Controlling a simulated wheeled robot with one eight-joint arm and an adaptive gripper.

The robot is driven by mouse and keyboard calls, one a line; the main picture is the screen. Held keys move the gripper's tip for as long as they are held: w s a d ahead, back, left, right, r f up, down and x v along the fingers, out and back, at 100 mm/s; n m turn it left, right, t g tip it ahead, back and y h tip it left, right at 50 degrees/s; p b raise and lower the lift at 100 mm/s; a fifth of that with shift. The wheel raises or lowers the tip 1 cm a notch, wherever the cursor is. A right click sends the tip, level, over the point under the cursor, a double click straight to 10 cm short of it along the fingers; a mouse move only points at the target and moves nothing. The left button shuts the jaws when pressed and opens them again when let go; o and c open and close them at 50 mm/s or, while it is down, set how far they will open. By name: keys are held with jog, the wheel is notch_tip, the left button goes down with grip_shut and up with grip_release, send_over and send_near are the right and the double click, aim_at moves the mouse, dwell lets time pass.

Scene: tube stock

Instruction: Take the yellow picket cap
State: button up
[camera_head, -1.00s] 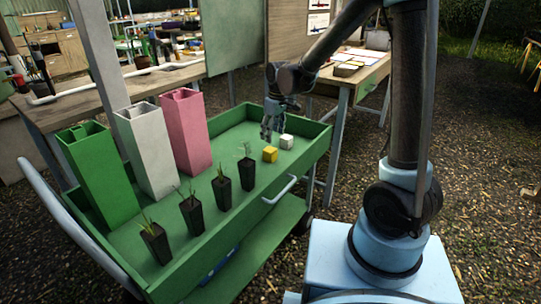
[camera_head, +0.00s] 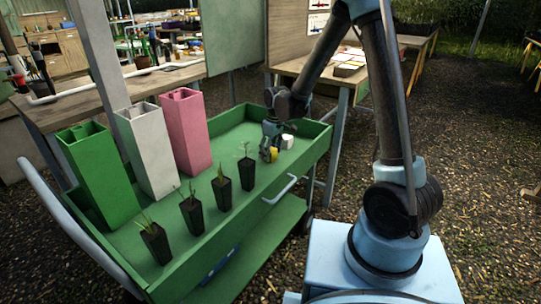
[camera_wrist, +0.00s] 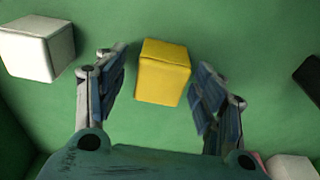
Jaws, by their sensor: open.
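The yellow picket cap (camera_wrist: 163,72) is a small yellow block on the green bed of the cart. In the wrist view it lies between and slightly beyond the fingertips of my open gripper (camera_wrist: 160,88), with a gap on both sides. In the head view my gripper (camera_head: 268,150) is low over the cart and partly hides the yellow cap (camera_head: 272,156). The jaws hold nothing.
A white cap (camera_head: 287,141) sits close beside the yellow one; it also shows in the wrist view (camera_wrist: 38,50). Several black potted seedlings (camera_head: 247,172) line the near side. Green (camera_head: 100,180), white (camera_head: 148,152) and pink (camera_head: 187,130) hollow posts stand at left. The cart (camera_head: 318,147) has raised walls.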

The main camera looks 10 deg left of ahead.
jog(key=shift+f, duration=0.55)
jog(key=c, duration=0.9)
jog(key=shift+r, duration=0.1)
jog(key=shift+r, duration=6.35)
